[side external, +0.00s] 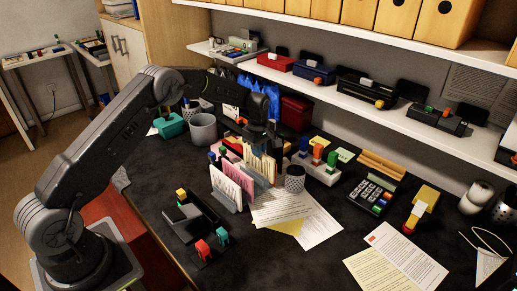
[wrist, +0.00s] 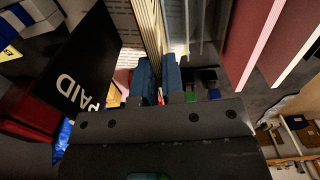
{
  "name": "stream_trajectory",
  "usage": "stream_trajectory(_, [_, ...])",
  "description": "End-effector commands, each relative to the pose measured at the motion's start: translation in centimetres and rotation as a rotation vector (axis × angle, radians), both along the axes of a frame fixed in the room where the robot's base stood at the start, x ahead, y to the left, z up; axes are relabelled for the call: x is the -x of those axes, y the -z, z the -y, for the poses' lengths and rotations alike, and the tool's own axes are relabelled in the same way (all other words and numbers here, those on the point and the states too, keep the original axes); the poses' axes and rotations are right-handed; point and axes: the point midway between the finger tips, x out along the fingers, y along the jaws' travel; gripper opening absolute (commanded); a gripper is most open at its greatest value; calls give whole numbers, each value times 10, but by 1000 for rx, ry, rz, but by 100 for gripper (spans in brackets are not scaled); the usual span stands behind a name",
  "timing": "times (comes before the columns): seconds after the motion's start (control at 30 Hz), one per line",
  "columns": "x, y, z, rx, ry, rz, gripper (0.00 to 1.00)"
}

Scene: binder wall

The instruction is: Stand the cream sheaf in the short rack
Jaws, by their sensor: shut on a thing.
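My gripper (wrist: 158,88) is shut on the cream sheaf (wrist: 150,30), held between its two blue-padded fingers in the wrist view. In the side view the cream sheaf (side external: 260,164) is upright below my dark wrist, at the right part of a group of standing sheaves. A grey rack (side external: 258,188) stands under and beside it. Grey dividers (wrist: 207,30) show just right of the sheaf in the wrist view. I cannot tell whether the sheaf's lower edge is inside a slot or above it.
Pink-covered sheaves (side external: 226,184) stand close to the left. A mesh cup (side external: 295,179) is close on the right, with loose papers (side external: 298,216) in front. A black PAID sign (wrist: 92,62) is left in the wrist view. A white shelf (side external: 400,110) runs behind.

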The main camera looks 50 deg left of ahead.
Motion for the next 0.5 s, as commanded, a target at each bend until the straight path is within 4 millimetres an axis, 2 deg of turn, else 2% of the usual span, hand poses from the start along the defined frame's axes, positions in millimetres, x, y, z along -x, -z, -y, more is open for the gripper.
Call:
stream_trajectory(0.33, [0,3,0,0,0,0,0])
stream_trajectory(0.37, [0,3,0,0,0,0,11])
stream_trajectory(0.5, [0,3,0,0,0,0,24])
